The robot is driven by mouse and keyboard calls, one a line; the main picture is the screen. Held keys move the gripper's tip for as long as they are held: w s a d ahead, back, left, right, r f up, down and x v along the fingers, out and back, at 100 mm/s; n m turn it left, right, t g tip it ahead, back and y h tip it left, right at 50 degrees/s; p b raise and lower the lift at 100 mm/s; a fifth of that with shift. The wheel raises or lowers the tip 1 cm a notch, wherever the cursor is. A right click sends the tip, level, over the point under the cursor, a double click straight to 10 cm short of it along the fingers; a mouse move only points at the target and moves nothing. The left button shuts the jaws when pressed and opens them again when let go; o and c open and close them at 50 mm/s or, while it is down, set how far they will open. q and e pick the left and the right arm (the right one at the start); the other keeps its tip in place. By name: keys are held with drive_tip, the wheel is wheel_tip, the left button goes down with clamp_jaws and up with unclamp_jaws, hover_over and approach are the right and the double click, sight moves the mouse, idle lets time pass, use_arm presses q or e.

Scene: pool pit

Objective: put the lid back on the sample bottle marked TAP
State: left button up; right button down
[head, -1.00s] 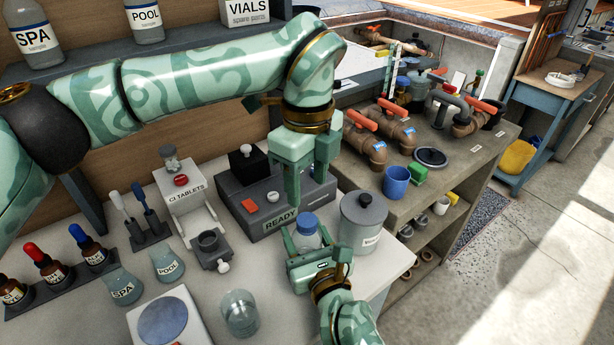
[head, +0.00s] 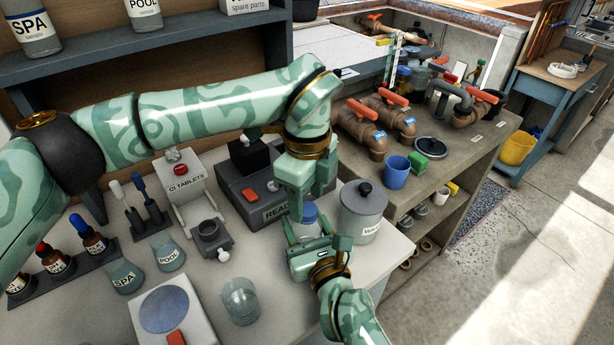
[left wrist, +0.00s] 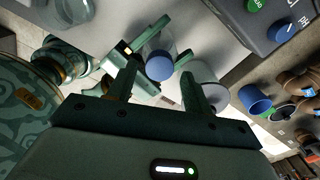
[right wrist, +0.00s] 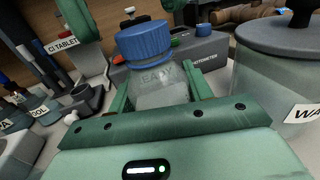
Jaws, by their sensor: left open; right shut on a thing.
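A clear sample bottle with a blue lid stands at the counter's front edge; the lid (head: 309,212) shows below my left gripper. My right gripper (head: 308,238) is shut on the bottle (right wrist: 160,92), one finger on each side. In the right wrist view the blue lid (right wrist: 145,42) sits on the bottle's mouth; I cannot tell whether it is screwed down. No TAP marking is readable. My left gripper (head: 310,195) is open, pointing down over the lid. In the left wrist view the lid (left wrist: 159,66) shows between the fingers, apart from both.
A grey lidded jar (head: 362,212) stands close right of the bottle. The grey READY device (head: 250,190) is just behind it. A glass beaker (head: 240,302) and the SPA and POOL flasks (head: 168,254) are to the left. Beyond the counter's right edge stands a lower bench with pipes.

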use_arm(q)
drive_tip(key=shift+f, duration=0.9)
drive_tip(key=shift+c, duration=0.3)
drive_tip(key=c, duration=0.9)
drive_tip(key=m, duration=0.6)
drive_tip(key=shift+c, duration=0.2)
drive_tip(key=m, duration=0.6)
drive_tip(key=shift+m, duration=0.3)
drive_tip(key=m, duration=0.9)
drive_tip(key=shift+m, duration=0.3)
drive_tip(key=m, duration=0.7)
drive_tip(key=o, duration=1.2)
drive_tip(key=shift+c, duration=0.2)
